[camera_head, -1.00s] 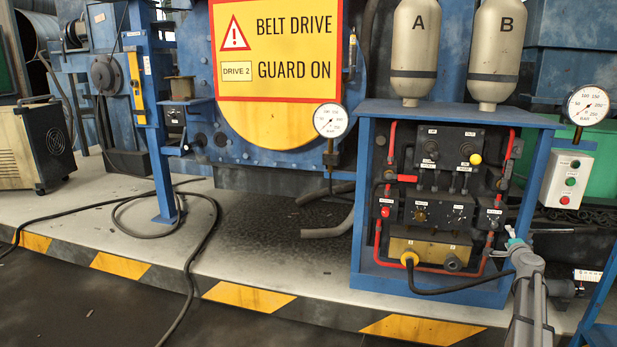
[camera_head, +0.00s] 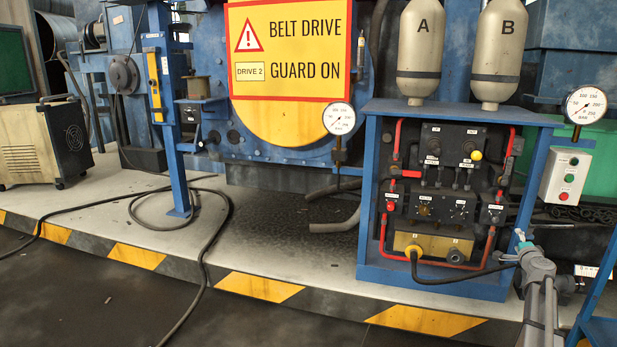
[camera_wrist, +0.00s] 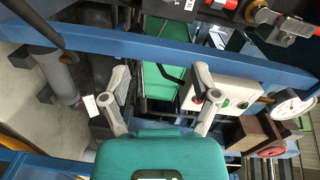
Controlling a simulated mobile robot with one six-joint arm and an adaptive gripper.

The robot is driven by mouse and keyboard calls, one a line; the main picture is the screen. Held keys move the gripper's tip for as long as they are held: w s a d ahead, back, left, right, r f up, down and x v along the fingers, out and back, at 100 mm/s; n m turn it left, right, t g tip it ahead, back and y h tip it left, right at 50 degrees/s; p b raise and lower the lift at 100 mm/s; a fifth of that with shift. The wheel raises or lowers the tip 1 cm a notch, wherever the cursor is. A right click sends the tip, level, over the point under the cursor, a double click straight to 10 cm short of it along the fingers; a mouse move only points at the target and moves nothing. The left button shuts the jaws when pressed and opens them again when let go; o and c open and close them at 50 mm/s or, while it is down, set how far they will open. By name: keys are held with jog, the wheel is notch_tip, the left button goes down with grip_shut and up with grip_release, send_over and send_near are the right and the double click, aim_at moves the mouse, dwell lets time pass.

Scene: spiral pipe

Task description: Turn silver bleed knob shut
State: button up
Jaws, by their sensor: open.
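The valve cabinet (camera_head: 367,265) is a blue frame with dark panels of small knobs and red pipes. A small silver-looking knob (camera_head: 459,209) sits on its lower panel, right of a brass knob (camera_head: 425,208); the labels are too small to read, so I cannot tell if it is the bleed knob. My gripper (camera_head: 521,240) is small in the head view, in front of the cabinet's lower right corner, apart from the silver-looking knob. In the wrist view my gripper (camera_wrist: 160,74) is open with nothing between its fingers. No silver knob is clear there.
A white push-button box (camera_head: 567,177) and a gauge (camera_head: 585,104) stand right of the cabinet. The button box also shows in the wrist view (camera_wrist: 235,92), beyond my right finger. Cylinders A (camera_head: 422,50) and B (camera_head: 499,50) top the cabinet. A black cable (camera_head: 205,270) lies on the floor left.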

jog(key=s+a+f+n+g+y+p, duration=0.1)
jog(key=s+a+n+g+y+p, duration=0.2)
jog(key=a, duration=0.9)
jog(key=a+f+n+g+y+p, duration=0.1)
jog(key=a+n+y+p, duration=0.3)
jog(key=a, duration=0.8)
jog(key=s+a+n+g+y, duration=0.2)
jog(key=a+n, duration=0.3)
jog(key=a, duration=0.7)
jog(key=s+a+f+n+g+h+p, duration=0.2)
jog(key=s+a+n+g+p, duration=0.5)
jog(key=s+a, duration=1)
jog(key=s+r+g+h+p, duration=0.2)
jog(key=s+g, duration=0.2)
jog(key=s, duration=0.5)
notch_tip(320, 180, up, 37)
jog(key=p, duration=3.6)
jog(key=shift+w+f, duration=0.15)
jog(key=shift+w, duration=0.15)
